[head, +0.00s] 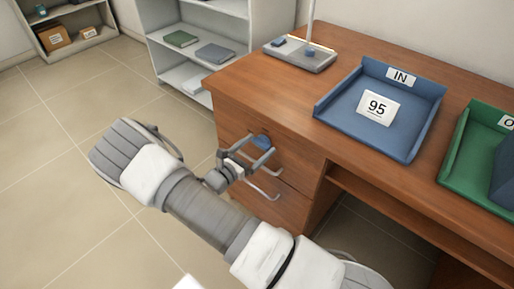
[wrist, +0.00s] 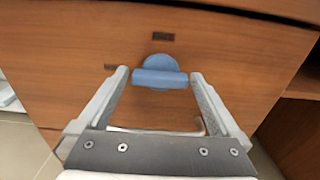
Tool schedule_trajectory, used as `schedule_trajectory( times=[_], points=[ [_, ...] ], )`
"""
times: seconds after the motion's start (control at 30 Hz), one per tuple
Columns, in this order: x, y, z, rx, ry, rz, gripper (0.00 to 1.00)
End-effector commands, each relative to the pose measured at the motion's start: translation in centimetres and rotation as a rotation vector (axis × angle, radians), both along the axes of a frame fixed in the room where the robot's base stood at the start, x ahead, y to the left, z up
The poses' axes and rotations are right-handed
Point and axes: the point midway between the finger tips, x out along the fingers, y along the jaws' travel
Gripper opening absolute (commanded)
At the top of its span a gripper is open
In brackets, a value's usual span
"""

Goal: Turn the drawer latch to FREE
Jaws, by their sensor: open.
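The drawer latch (wrist: 160,74) is a blue round knob with a horizontal bar, on the wooden drawer front. It also shows in the head view (head: 261,141), partly behind my gripper. My gripper (wrist: 159,76) is open, with one finger on each side of the latch bar; in the head view it is at the drawer front (head: 257,160). I cannot tell whether the fingers touch the bar. A small dark label (wrist: 163,37) sits above the latch and another mark (wrist: 109,67) to its left; their text is too small to read.
A drawer handle (head: 263,192) is below the latch. The wooden desk (head: 262,84) carries a blue IN tray (head: 350,125) with a 95 card, a green tray (head: 455,170) and a grey stand base (head: 318,66). A white shelf (head: 160,50) stands behind. The floor at left is clear.

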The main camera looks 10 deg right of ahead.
Motion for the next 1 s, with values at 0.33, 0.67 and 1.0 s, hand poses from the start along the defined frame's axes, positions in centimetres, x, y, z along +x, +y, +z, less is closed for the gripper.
schedule_trajectory(
  times=[0.33, 0.67, 1.0],
  points=[
    [0.0, 0.01, 0.03, 0.001, -0.001, 0.0, 0.71],
    [0.01, 0.04, 0.03, 0.0, -0.002, 0.0, 0.29],
    [-0.02, 0.05, 0.03, 0.058, -0.08, 0.0, 0.29]
  ],
)
